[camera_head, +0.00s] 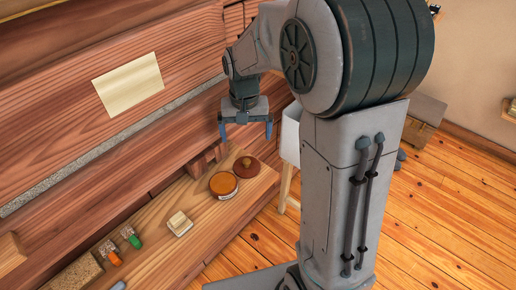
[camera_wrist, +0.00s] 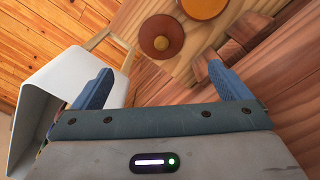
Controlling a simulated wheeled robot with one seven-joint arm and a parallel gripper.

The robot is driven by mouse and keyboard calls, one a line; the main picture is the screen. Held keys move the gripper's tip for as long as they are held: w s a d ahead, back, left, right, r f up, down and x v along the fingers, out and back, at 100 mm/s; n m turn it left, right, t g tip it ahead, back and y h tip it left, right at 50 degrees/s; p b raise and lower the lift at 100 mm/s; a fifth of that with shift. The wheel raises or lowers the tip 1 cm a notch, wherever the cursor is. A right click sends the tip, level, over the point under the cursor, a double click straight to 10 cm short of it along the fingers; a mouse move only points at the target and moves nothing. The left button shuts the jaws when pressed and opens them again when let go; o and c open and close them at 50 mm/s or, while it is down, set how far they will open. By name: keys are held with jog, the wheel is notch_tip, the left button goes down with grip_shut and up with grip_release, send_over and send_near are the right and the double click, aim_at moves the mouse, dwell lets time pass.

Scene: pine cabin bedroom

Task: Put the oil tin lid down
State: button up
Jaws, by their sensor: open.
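The oil tin lid looks to be the round reddish-brown disc with a small knob (camera_head: 247,167), lying on the wooden bench beside the tin, near the bench's right end. It also shows in the wrist view (camera_wrist: 161,37). The round tin with an orange-brown top (camera_head: 223,185) stands just left of it in the head view, and is partly cut off at the top of the wrist view (camera_wrist: 204,5). My gripper (camera_head: 246,131) is open and empty, above and apart from the lid. Its two blue fingers (camera_wrist: 159,75) are spread wide, with nothing between them.
Wooden blocks (camera_wrist: 247,31) stand against the wall behind the lid. A cream block on a pale dish (camera_head: 179,223) and small orange and green items (camera_head: 132,238) lie further left on the bench. A white bin (camera_head: 291,135) stands close at the bench's right end.

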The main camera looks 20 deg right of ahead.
jog(key=s+d+r+n+t, duration=0.1)
jog(key=s+d+r, duration=0.1)
jog(key=s, duration=0.7)
jog(key=s+d+r+n+t, duration=0.1)
jog(key=s+r, duration=0.2)
jog(key=s, duration=0.5)
jog(key=shift+s+d+t, duration=0.3)
jog(key=shift+s+d, duration=0.05)
